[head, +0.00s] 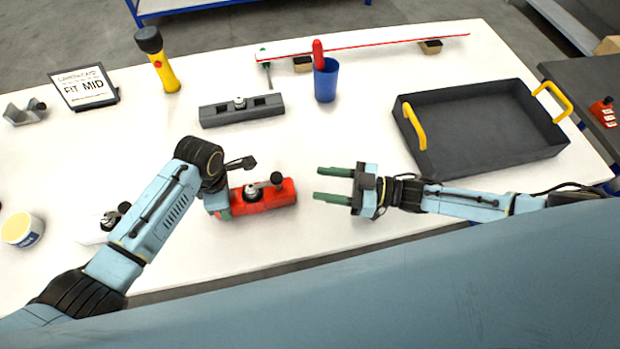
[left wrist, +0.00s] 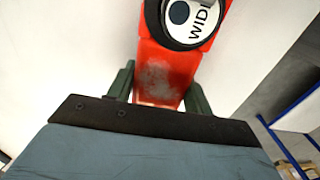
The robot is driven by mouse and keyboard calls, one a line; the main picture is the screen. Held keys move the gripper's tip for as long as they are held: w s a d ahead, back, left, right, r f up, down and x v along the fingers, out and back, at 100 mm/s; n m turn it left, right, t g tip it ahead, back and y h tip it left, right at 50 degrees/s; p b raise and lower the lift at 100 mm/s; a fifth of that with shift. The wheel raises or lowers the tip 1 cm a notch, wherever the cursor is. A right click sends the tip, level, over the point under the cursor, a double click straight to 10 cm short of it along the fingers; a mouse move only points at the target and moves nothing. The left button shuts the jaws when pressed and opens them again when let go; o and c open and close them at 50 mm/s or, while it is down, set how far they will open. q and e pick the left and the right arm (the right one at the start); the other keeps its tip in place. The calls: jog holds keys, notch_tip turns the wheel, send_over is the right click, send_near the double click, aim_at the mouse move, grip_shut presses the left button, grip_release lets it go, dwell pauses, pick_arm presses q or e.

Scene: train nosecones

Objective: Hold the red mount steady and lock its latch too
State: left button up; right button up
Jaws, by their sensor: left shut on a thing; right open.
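The red mount (head: 284,196) lies on the white table near its front edge. A metal round fitting and a black latch lever with a knob (head: 276,179) sit on its top. My left gripper (head: 224,207) is shut on the mount's left end. In the left wrist view the red mount (left wrist: 160,82) stands between the two green fingers (left wrist: 160,92), with a round white disc reading "WID…" (left wrist: 193,20) on it. My right gripper (head: 335,184) is open and empty, right of the mount and apart from it, fingers pointing left.
A grey mount (head: 220,115) lies behind the red one. A blue cup (head: 326,82), a yellow torch (head: 164,72), a "FIT MID" sign (head: 85,88) and a black tray (head: 480,155) with yellow handles stand around. A pale mount (head: 88,233) and a tub (head: 22,230) are at left.

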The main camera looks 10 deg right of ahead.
dwell(0.4)
pick_arm(q)
jog(key=o, duration=1.2)
